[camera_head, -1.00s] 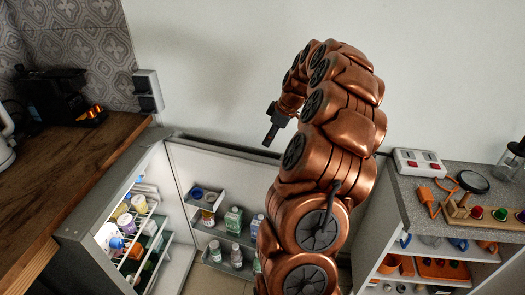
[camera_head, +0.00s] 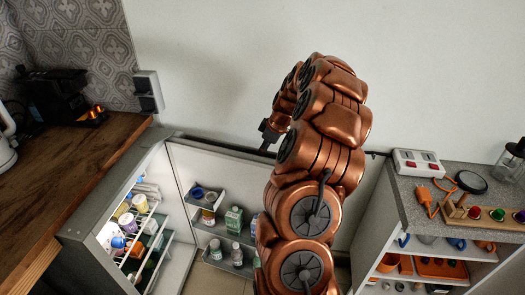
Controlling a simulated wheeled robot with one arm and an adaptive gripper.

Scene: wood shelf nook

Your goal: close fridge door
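The small fridge (camera_head: 112,190) stands at the lower left, with lit shelves holding bottles and cups. Its door (camera_head: 184,158) is open wide, swung out to the right along the back wall, with its inner side and door shelves facing me. The door shelves hold several bottles, such as a green-labelled one (camera_head: 233,219). My gripper (camera_head: 264,148) hangs at the end of my copper arm, in front of the wall and near the door's top edge in the picture. It is small and dark, apparently empty; its fingers cannot be made out. My arm hides the door's right part.
A wooden counter (camera_head: 70,165) with a coffee machine (camera_head: 62,95) and a kettle is at the left. A grey-topped shelf unit (camera_head: 415,200) with a magnifier, orange tools and a wooden rack stands at the right. Some floor shows between fridge and unit.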

